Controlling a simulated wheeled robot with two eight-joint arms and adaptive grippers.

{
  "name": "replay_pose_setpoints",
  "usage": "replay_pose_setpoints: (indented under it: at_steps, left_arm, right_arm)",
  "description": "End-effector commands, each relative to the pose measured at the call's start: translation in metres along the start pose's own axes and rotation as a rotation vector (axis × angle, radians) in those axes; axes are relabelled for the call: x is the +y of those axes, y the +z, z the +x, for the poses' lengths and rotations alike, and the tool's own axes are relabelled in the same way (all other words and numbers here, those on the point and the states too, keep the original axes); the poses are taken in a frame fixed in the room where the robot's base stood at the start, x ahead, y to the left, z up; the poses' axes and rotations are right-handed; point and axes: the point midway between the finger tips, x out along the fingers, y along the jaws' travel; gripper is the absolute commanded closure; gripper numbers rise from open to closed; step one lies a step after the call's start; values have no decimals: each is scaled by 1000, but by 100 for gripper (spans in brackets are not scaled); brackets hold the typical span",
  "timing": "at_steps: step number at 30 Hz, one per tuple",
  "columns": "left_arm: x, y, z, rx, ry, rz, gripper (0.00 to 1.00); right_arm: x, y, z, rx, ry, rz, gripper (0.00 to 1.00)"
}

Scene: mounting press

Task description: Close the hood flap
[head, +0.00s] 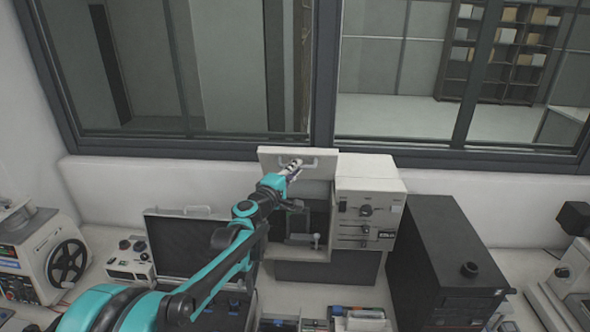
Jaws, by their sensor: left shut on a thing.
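The mounting press (369,212) is a pale cabinet with knobs and switches on its front, standing at the back of the bench. Its hood flap (326,173) is a pale panel with a bar handle, raised above the dark open bay (316,216) on the left of the press. My left arm reaches up from the lower left. My left gripper (294,170) is at the flap, shut on the flap's handle. The arm and gripper hide part of the handle and bay. My right gripper is not in view.
A black box (430,240) stands close on the right of the press. An open dark case (183,244) lies to the left, beneath my arm. A machine with a handwheel (67,262) is at far left. A window wall rises behind the bench.

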Motion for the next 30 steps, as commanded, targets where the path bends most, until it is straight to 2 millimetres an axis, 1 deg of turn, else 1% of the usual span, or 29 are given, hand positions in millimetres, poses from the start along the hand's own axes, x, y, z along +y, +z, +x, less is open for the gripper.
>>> replay_pose_setpoints:
  at_steps: [1, 3, 11, 14, 17, 27, 30]
  left_arm:
    - [-1, -2, 1, 4, -1, 3, 84]
    - [-1, -2, 0, 4, -1, 3, 68]
    - [0, -1, 0, 2, 0, 1, 68]
    - [0, -1, -4, 2, 0, 1, 68]
    - [0, -2, -16, 3, 0, 1, 68]
    - [-2, -2, -87, 3, -2, 1, 68]
    - [-2, -3, -102, 4, -2, 1, 68]
  right_arm:
    - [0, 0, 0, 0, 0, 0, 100]
    - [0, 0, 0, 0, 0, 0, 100]
    - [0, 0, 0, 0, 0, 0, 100]
    - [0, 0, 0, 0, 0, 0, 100]
    - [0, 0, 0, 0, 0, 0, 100]
    - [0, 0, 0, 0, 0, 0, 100]
    - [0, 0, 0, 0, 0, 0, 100]
